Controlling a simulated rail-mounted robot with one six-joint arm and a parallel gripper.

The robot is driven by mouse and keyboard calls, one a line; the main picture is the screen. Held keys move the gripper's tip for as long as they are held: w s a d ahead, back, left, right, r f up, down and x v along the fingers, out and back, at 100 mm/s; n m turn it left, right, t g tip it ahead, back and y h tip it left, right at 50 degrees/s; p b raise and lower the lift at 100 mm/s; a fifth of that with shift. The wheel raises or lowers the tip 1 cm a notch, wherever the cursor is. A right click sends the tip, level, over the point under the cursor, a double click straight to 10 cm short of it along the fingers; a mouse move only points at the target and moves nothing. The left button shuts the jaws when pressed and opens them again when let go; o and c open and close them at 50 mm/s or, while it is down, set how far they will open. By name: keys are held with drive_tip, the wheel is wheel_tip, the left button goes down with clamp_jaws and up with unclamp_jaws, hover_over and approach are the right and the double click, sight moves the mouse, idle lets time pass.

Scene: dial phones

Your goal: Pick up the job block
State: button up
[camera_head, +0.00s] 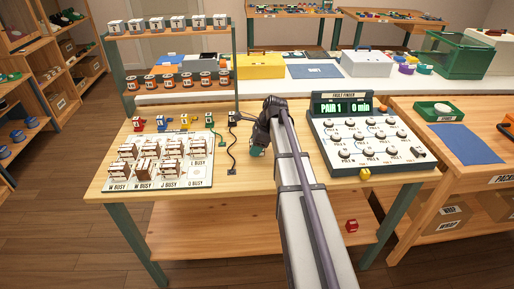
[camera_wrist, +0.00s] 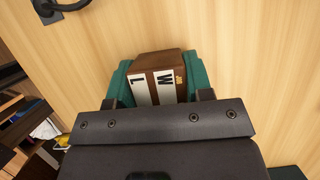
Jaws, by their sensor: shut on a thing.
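My gripper (camera_wrist: 157,88) is shut on a brown block (camera_wrist: 153,62) in the wrist view, with a green pad on each side of it. The block has white faces with the letters L and W and a small yellowish mark too small to read. In the head view my gripper (camera_head: 257,150) is over the middle of the wooden table, between the white board and the fault finder panel. There the held block is hidden behind my arm; only green pad shows. I cannot tell how far the block is from the tabletop.
The white board (camera_head: 200,178) with several brown and white blocks (camera_head: 147,145) lies left. The fault finder panel (camera_head: 370,145), reading PAIR 1, stands right. A black cord (camera_head: 232,150) lies near my gripper. A yellow piece (camera_head: 364,174) sits at the front edge; a red one (camera_head: 351,226) is below.

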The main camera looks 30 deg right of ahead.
drive_tip(key=shift+c, duration=0.9)
drive_tip(key=shift+r, duration=0.1)
